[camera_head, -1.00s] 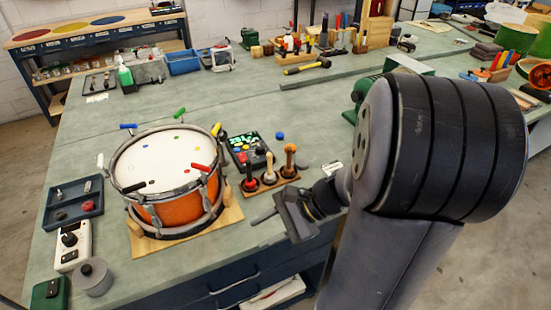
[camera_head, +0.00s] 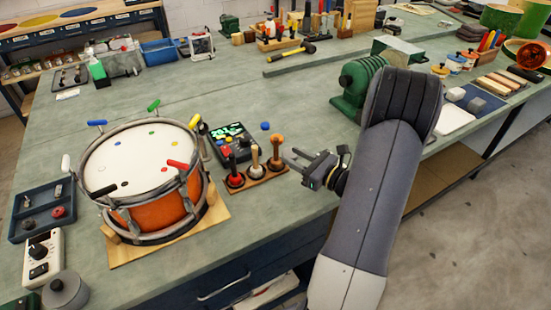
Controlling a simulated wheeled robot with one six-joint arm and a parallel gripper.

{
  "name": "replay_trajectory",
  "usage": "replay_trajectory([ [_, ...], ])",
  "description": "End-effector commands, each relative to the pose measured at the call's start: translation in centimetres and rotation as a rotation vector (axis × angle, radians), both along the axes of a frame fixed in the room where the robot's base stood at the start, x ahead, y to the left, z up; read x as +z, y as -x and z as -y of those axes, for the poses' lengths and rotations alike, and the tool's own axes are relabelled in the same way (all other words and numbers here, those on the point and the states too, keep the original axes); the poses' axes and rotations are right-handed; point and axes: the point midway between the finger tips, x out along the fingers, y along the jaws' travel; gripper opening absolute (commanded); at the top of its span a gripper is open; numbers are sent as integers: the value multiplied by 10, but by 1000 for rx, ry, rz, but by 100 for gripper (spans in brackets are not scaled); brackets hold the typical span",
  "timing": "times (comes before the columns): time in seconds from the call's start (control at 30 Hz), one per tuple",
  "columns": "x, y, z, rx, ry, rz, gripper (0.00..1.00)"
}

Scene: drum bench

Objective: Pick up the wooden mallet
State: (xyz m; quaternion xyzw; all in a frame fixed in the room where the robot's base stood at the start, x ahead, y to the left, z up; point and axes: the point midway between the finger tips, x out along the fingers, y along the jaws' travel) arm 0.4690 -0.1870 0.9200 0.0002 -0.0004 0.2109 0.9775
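Three upright-handled tools stand in a small wooden rack beside the drum. The right one, with a brown wooden handle (camera_head: 276,150), looks like the wooden mallet. A cream-handled tool (camera_head: 255,158) and a red-and-black one (camera_head: 234,168) stand to its left. Their lower ends are hidden in the rack (camera_head: 262,180). My gripper (camera_head: 289,155) is just right of the brown handle, pointing left towards it. Its two fingers look apart with nothing between them. Whether a finger touches the handle cannot be told.
The orange drum (camera_head: 158,212) stands on a wooden board left of the rack. A keypad box (camera_head: 230,142) sits behind the rack. A green ribbed machine (camera_head: 358,84) stands behind my arm. A yellow-and-black hammer (camera_head: 290,52) lies further back. The bench middle is clear.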

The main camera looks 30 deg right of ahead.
Motion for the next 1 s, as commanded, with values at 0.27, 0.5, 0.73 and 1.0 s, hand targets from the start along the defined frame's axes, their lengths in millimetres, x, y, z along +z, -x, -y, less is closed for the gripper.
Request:
replay_trajectory([
  [0.27, 0, -18, -11, 4, 0, -1, 36],
  [0.5, -1, -46, -29, 5, 0, -1, 36],
  [0.73, -2, -57, -34, 2, 0, -1, 36],
  [1.0, -3, -57, -33, 2, 0, -1, 26],
])
